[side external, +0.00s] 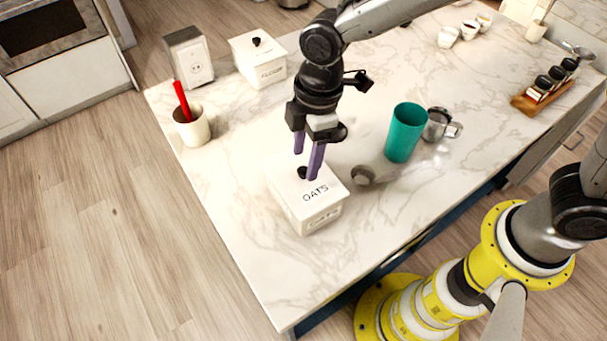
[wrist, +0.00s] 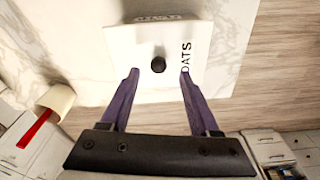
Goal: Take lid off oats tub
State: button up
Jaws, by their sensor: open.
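The white oats tub (side external: 322,219) stands on the marble counter. Its lid (side external: 318,194) is on top, marked OATS, with a round black knob (side external: 302,172). In the wrist view the lid (wrist: 198,80) lies ahead of the fingers, with the knob (wrist: 158,65) near the middle between them but farther forward. My gripper (side external: 306,166) is open, its two purple fingers pointing down just above the lid around the knob. The fingers (wrist: 159,72) hold nothing. I cannot tell whether a fingertip touches the lid.
A green cup (side external: 404,132) and a metal mug (side external: 438,125) stand right of the tub, with a small grey item (side external: 363,175) nearer. A flour tub (side external: 262,65) and a cream pot with a red utensil (side external: 191,128) stand behind left. Counter left of the oats tub is clear.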

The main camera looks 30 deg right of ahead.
aim_at(303, 170)
notch_tip(303, 170, down, 3)
jog(key=shift+w+f, duration=0.1)
grip_shut()
dwell(0.3)
jog(key=shift+a, duration=0.1)
